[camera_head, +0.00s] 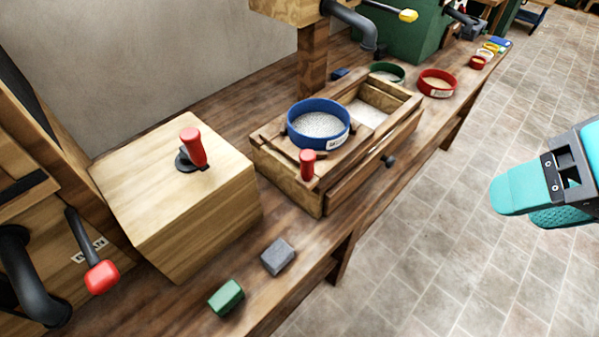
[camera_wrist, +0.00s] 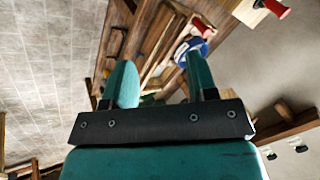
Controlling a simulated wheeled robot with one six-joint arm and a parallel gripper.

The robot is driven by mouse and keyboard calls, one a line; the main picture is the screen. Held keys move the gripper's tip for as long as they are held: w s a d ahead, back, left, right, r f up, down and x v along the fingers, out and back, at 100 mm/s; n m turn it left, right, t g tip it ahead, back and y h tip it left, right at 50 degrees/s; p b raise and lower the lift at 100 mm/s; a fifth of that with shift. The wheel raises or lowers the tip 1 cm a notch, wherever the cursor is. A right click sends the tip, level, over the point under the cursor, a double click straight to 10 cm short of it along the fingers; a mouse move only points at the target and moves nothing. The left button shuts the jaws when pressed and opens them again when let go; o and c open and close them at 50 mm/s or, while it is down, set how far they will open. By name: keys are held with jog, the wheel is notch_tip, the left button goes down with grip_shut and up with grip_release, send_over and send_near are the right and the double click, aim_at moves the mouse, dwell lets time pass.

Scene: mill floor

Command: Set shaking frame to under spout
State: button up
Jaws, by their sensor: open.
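The shaking frame (camera_head: 347,152) is a wooden carriage with a red upright handle (camera_head: 307,165). It sits at the near-left end of a long wooden box (camera_head: 330,198) and carries a blue-rimmed sieve (camera_head: 320,124) of pale grain. The dark bent spout (camera_head: 357,27) hangs above and behind the box, beyond the sieve; the sieve is not beneath it. My gripper (camera_head: 528,205), with teal fingers, is open and empty over the floor, right of the bench and well apart from the frame. In the wrist view, the sieve (camera_wrist: 191,47) shows beyond the open fingers (camera_wrist: 160,82).
A wooden block (camera_head: 165,215) with a red lever (camera_head: 193,147) stands left of the box. Green (camera_head: 226,297) and grey (camera_head: 278,257) blocks lie near the bench edge. A red-rimmed sieve (camera_head: 437,84) and green-rimmed sieve (camera_head: 387,72) stand behind. The tiled floor right is clear.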

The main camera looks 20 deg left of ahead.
jog(key=w+a+f+m+t+y+b, duration=0.35)
jog(key=a+f+m+b, duration=0.45)
jog(key=f+m+b, duration=0.45)
jog(key=m+t+y+b, duration=0.55)
jog(key=m+b, duration=0.25)
jog(key=m, duration=0.7)
send_near(301, 155)
jog(key=shift+g+y, duration=0.5)
jog(key=shift+g, duration=0.1)
jog(key=w+a+p, duration=0.2)
jog(key=w+a+f+p, duration=0.1)
jog(key=w+a+p, duration=0.1)
jog(key=a, duration=0.1)
jog(key=w+a+p, duration=0.2)
jog(key=p, duration=0.1)
jog(key=shift+w+a+f, duration=0.2)
jog(key=shift+w+f, duration=0.15)
jog(key=shift+w+a+f+p, duration=0.25)
jog(key=shift+w+a+p, duration=0.2)
jog(key=shift+a, duration=0.25)
